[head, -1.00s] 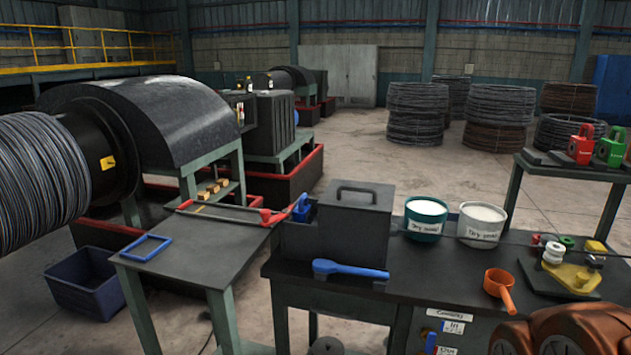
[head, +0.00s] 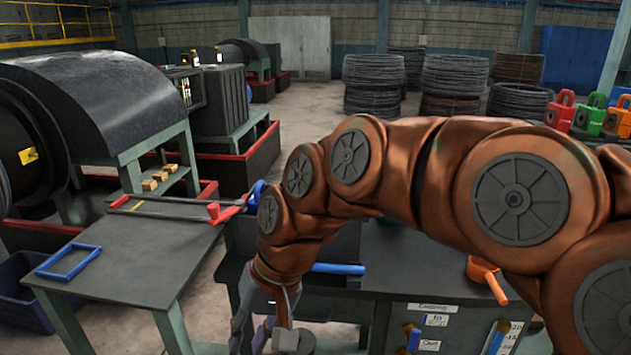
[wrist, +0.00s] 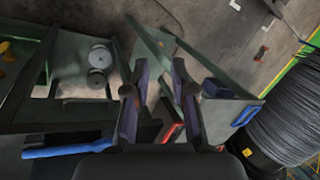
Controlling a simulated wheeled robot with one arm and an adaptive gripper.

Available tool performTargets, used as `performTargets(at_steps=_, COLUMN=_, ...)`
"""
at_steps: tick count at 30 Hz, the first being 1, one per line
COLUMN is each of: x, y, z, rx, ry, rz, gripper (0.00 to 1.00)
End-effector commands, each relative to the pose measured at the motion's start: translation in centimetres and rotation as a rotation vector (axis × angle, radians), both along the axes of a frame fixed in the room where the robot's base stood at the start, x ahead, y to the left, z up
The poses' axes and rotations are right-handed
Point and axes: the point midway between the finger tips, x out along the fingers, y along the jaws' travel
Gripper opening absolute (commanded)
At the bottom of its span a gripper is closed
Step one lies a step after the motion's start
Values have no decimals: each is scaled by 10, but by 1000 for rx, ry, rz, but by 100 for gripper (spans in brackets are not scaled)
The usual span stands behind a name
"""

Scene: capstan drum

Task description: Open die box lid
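The dark grey die box (head: 343,243) stands on the dark bench, mostly hidden behind my arm in the head view. Its lid and lid handle are covered by the arm, so I cannot tell the lid's state now; in the earlier frame it was shut. My gripper (head: 258,332) hangs low in front of the bench, near the gap beside the grey side table, below and apart from the box. In the wrist view, my gripper (wrist: 160,100) has its two fingers spread, with nothing between them.
A blue-handled tool (head: 338,268) lies on the bench in front of the box. The side table (head: 150,250) holds a blue frame (head: 68,262) and a long red-ended tool (head: 215,212). An orange ladle (head: 485,277) sits farther right. My arm spans the bench.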

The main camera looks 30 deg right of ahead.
Motion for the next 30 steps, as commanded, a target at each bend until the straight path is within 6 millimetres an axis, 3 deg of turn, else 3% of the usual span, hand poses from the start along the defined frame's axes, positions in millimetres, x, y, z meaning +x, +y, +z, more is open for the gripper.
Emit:
performTargets(at_steps=1, x=25, y=-2, z=10, rx=77, ry=-31, rz=-64, gripper=25)
performTargets(at_steps=5, x=80, y=-23, z=48, rx=274, ry=-95, rz=-243, gripper=25)
performTargets(at_steps=8, x=118, y=-59, z=74, rx=434, ry=-132, rz=-398, gripper=25)
performTargets(at_steps=11, x=149, y=-111, z=97, rx=597, ry=-166, rz=-564, gripper=25)
performTargets(at_steps=12, x=159, y=-136, z=104, rx=659, ry=-179, rz=-633, gripper=25)
performTargets(at_steps=18, x=180, y=-258, z=115, rx=926, ry=-220, rz=-925, gripper=25)
performTargets(at_steps=21, x=179, y=-298, z=114, rx=1009, ry=-231, rz=-1015, gripper=25)
performTargets(at_steps=25, x=176, y=-327, z=113, rx=1064, ry=-240, rz=-1079, gripper=25)
performTargets(at_steps=30, x=181, y=-330, z=111, rx=1076, ry=-239, rz=-1092, gripper=25)
